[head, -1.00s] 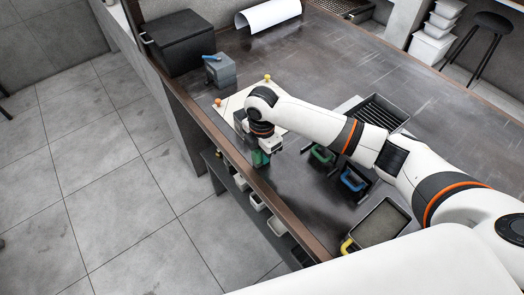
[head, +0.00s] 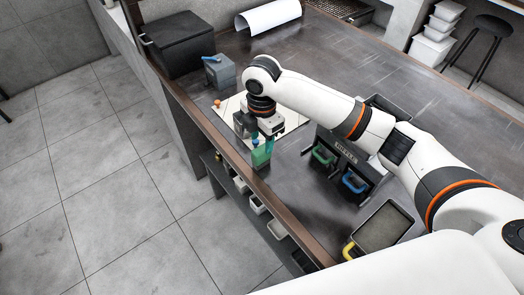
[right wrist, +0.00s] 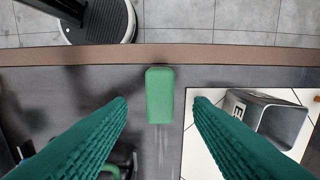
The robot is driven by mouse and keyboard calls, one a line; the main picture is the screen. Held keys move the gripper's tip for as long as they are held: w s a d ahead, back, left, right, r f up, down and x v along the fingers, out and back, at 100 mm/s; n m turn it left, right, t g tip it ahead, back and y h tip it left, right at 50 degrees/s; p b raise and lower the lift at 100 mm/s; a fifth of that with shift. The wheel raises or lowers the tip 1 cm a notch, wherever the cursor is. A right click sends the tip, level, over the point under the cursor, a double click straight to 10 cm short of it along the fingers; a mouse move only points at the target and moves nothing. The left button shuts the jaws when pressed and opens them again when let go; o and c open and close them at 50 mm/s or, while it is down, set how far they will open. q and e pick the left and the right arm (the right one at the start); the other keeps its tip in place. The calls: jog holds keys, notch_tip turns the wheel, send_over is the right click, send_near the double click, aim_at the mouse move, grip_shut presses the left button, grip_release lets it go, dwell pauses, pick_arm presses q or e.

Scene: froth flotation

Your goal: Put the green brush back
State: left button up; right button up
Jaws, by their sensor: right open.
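A green block-like thing (head: 262,156), which I take to be the green brush, stands on the dark bench near its front edge. In the right wrist view it is a plain green rounded block (right wrist: 160,95), between and beyond my fingertips, with a gap on both sides. My right gripper (head: 262,142) is above it, open and empty. Its green ridged fingers (right wrist: 158,100) frame the block. I cannot make out bristles. A grey holder (head: 221,73) with a blue brush (head: 211,59) on top stands at the back left. My left gripper is not in view.
A grey open-ended box (right wrist: 270,115) sits on a white board (right wrist: 205,155) beside the fingers. A dark rack (head: 345,148) with green (head: 322,155) and blue (head: 353,182) handles stands to the right. A yellow-handled tray (head: 380,226) is nearer. The bench's brown front edge (head: 200,118) is close by.

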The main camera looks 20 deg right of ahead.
aim_at(262, 149)
jog(key=shift+r+b, duration=0.35)
jog(key=shift+r, duration=2.2)
